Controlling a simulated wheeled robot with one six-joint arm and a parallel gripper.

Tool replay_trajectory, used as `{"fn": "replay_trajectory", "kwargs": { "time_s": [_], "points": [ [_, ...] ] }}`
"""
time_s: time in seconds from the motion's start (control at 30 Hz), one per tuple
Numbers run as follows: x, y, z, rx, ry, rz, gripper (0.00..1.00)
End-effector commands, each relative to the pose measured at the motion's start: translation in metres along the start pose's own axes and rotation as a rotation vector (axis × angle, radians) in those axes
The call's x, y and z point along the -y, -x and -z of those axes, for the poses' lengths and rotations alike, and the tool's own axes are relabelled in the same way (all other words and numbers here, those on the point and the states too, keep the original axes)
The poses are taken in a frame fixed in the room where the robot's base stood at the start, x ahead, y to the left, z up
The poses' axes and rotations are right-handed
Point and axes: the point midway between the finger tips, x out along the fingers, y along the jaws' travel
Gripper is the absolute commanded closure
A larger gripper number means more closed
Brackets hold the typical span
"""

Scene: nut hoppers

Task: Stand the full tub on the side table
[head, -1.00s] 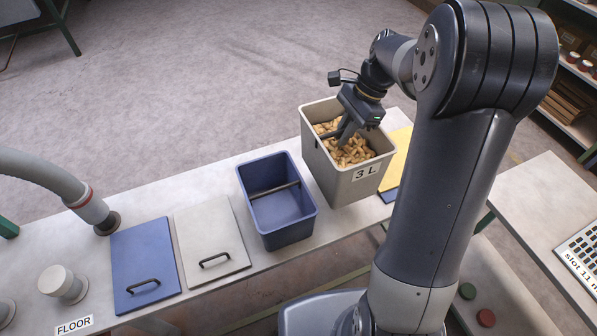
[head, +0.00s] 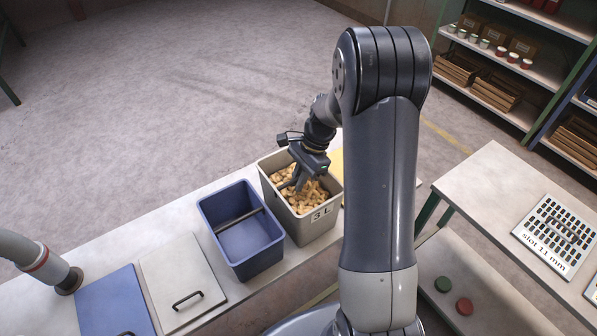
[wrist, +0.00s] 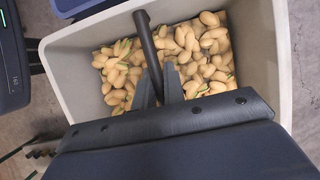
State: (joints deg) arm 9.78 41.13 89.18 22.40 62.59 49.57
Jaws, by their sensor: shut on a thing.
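The full tub is a cream-grey box marked 3 L (head: 318,226), filled with tan nuts, some with green bits. It is over the long bench, right of an empty blue tub (head: 250,240). My gripper (head: 299,184) reaches down into it from above and is shut on its dark cross-bar handle (wrist: 147,45), also seen in the wrist view. The tub looks about upright. I cannot tell whether its base touches the bench. A pale table (head: 490,190) at the right, beyond my arm, looks like the side table.
A plate marked slot 11 mm (head: 556,237) lies on the right table; its left part is bare. Below are a green button (head: 443,284) and a red button (head: 464,306). Blue and white lids (head: 183,285) lie on the bench. Shelves (head: 520,70) stand behind.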

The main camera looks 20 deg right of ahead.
Motion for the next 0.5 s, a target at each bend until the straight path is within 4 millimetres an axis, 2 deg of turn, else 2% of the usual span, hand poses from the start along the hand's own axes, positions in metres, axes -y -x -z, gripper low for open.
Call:
{"fn": "replay_trajectory", "kwargs": {
  "time_s": [0.3,0.33,0.5],
  "points": [
    [0.0014,0.0003,0.0003,-0.001,0.001,0.005,1.00],
    [0.0003,-0.0012,0.0006,0.000,0.000,0.001,0.87],
    [0.0002,-0.0009,0.0005,0.000,0.000,0.001,0.73]
  ]
}}
